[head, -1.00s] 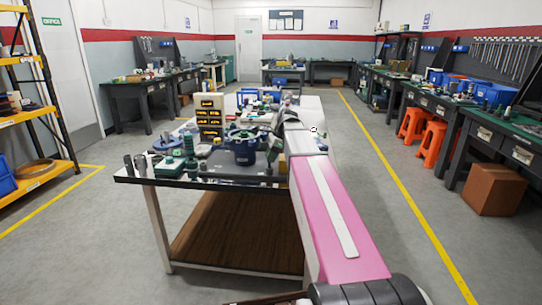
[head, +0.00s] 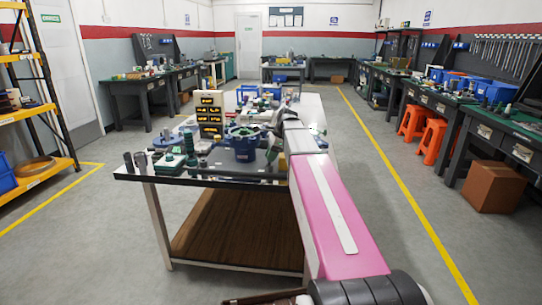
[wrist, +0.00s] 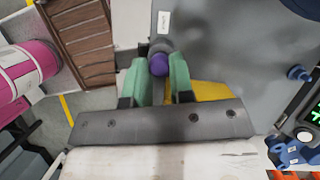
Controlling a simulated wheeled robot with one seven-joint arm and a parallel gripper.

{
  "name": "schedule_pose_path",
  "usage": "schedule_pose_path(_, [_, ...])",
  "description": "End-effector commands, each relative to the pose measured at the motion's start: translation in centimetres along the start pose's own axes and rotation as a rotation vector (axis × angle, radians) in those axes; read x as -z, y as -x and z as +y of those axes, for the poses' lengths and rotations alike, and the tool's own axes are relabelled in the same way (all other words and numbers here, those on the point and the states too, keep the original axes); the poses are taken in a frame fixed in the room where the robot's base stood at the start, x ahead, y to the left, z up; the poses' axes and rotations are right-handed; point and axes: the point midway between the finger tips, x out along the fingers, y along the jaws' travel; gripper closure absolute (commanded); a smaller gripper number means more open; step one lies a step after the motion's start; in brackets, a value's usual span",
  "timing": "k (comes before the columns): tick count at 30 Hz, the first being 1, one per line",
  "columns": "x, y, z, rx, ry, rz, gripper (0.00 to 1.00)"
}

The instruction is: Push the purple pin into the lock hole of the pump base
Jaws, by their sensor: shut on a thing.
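The purple pin (wrist: 159,64) shows its rounded purple end between the green fingertips of my gripper (wrist: 158,72) in the wrist view. My gripper is shut on it. A darker grey round part sits just beyond the purple end; I cannot tell whether it belongs to the pin. A blue round body with a flange (head: 245,143), which looks like the pump base, stands near the front of the table in the head view. My gripper is beyond and right of it, small and partly hidden by my arm. The lock hole cannot be made out.
The table (head: 225,180) is crowded with a yellow-black display stack (head: 210,115), a green fixture (head: 170,160) and small parts. In the wrist view, a blue part (wrist: 292,152) lies at lower right and a brown slatted surface (wrist: 82,45) at upper left. Floor around the table is open.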

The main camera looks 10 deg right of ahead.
Motion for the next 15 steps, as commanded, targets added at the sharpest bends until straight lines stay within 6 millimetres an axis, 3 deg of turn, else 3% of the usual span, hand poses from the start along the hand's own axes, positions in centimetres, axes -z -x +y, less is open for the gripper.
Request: schedule_pose_path(15, [0.21,-0.52,0.02,0.0,0.0,0.0,1.0])
